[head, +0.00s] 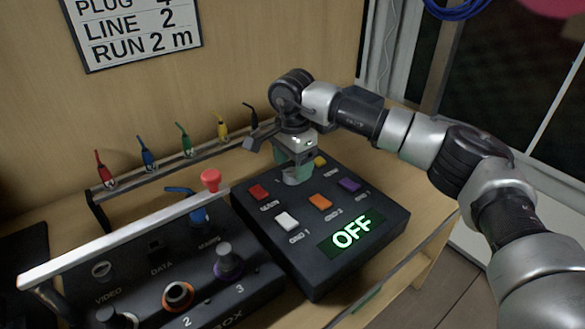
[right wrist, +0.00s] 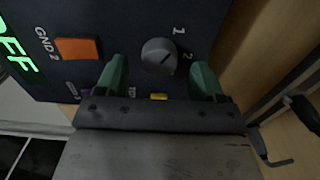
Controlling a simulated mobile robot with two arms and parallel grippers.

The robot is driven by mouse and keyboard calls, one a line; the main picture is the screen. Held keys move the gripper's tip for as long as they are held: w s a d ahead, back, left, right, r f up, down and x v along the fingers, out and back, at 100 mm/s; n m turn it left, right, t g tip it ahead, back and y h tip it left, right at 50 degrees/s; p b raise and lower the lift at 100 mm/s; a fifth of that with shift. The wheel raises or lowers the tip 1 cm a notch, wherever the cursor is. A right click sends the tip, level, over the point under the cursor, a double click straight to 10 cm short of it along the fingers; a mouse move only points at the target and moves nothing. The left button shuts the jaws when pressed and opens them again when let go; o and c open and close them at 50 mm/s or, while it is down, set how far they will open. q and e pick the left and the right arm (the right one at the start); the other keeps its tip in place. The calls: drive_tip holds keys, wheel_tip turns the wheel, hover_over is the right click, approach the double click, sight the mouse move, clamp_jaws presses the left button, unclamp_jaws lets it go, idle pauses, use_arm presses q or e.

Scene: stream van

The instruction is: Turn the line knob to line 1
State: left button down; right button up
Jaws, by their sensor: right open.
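The line knob (right wrist: 160,57) is a round grey knob on a dark panel, with the numbers 1 and 2 printed beside it in the right wrist view. A dark mark shows on its face; I cannot tell for sure which number it points at. My right gripper (right wrist: 160,78) is open, its two green fingers on either side of the knob with gaps showing. In the head view the right gripper (head: 297,174) points down over the back of the black box (head: 315,286) and mostly hides the knob. My left gripper is not in view.
The box has red, white, orange, purple and yellow buttons and a lit display (head: 352,233) reading OFF. A second box (head: 150,285) with sockets and a white bar (head: 130,240) stands at left. Several coloured plugs stand in a rack (head: 100,195) behind. A wall sign (head: 135,32) reads LINE 2.

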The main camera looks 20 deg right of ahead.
sight(292, 172)
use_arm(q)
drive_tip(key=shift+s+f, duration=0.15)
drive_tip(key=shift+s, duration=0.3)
use_arm(e)
wheel_tip(292, 172, up, 9)
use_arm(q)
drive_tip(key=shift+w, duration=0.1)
